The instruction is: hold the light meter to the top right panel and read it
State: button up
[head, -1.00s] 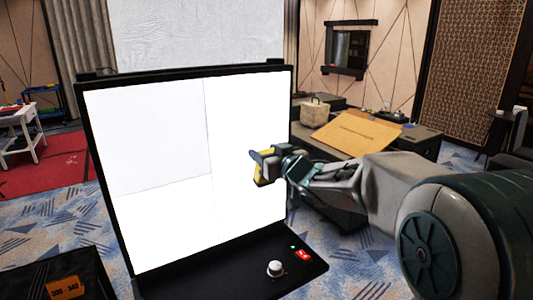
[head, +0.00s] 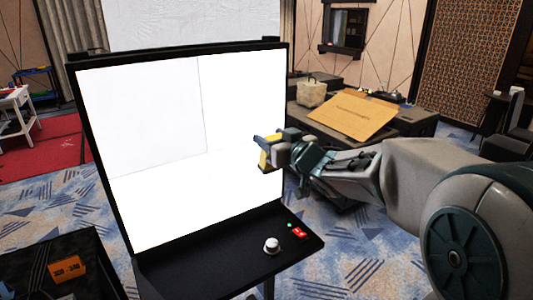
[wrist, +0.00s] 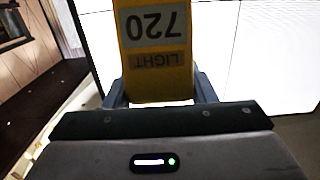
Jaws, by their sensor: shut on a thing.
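The video wall (head: 135,205) is a black-framed, white-lit screen. Its top left panel (head: 140,115) is slightly greyer; the top right panel (head: 240,95) and the lower part are bright white with hardly any seam between them. My gripper (head: 267,146) is shut on the yellow light meter (head: 265,160), in front of the right part of the wall near its right edge. I cannot tell whether the meter touches the screen. In the wrist view the meter (wrist: 153,60) shows 720 upside down, above an upside-down LIGHT label.
A knob (head: 272,245), a green light and a red switch (head: 299,232) sit on the black ledge below the screen. A dark box at lower left holds an orange label (head: 66,269), its digits hard to read. A table with cardboard (head: 352,115) stands behind my arm.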

jog(key=p+v, duration=0.1)
jog(key=v, duration=0.8)
jog(key=shift+s+f+p, duration=0.15)
jog(key=shift+p, duration=0.15)
jog(key=shift+d, duration=0.15)
dwell(0.4)
